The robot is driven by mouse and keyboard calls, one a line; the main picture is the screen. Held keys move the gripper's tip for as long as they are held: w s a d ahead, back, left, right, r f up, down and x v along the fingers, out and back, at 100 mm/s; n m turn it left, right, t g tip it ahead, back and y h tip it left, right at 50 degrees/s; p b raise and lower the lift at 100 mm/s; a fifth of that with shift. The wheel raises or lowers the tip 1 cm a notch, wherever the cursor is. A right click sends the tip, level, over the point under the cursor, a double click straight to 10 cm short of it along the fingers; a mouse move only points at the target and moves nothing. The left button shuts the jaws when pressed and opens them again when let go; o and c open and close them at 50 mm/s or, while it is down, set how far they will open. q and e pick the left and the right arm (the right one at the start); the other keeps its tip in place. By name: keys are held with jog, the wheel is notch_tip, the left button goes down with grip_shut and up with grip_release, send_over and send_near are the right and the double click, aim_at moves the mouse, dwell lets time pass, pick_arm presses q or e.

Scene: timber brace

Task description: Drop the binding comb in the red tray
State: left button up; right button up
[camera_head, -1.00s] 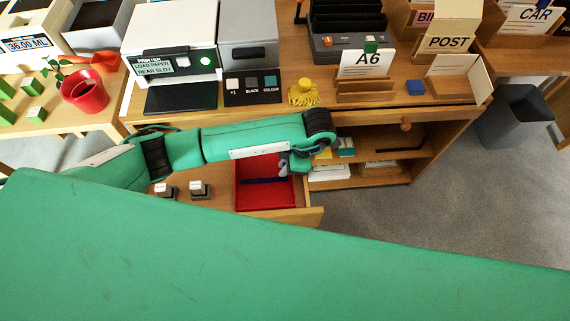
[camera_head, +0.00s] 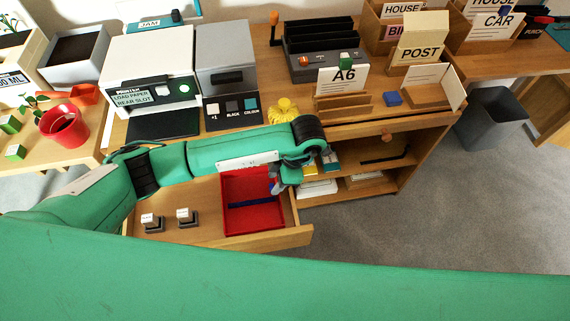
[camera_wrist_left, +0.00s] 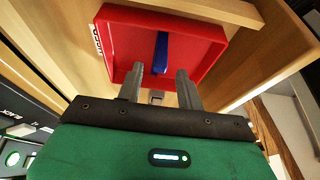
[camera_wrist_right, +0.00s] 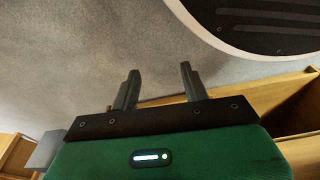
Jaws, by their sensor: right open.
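The blue binding comb (camera_head: 240,205) lies inside the red tray (camera_head: 262,225), which sits in an open wooden drawer. My left gripper (camera_head: 275,186) is over the tray's right part. In the left wrist view its fingers (camera_wrist_left: 160,77) are apart with nothing gripped, and the comb (camera_wrist_left: 161,48) lies on the floor of the tray (camera_wrist_left: 112,45) just beyond the fingertips. My right gripper (camera_wrist_right: 157,76) shows only in its own wrist view, open and empty above the grey floor.
Two small stamps (camera_head: 152,222) and (camera_head: 186,217) stand in the drawer (camera_head: 215,232), left of the tray. A printer (camera_head: 155,85), a yellow tasselled object (camera_head: 283,110) and an A6 card (camera_head: 342,80) are on the desk above. Shelves with papers (camera_head: 318,188) lie right of the drawer.

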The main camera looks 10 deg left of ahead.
pick_arm(q)
jog(key=v, duration=0.8)
jog(key=shift+r, duration=0.15)
pick_arm(e)
jog(key=shift+s+d+f, duration=0.3)
jog(key=shift+s+f, duration=0.4)
jog(key=shift+f, duration=0.25)
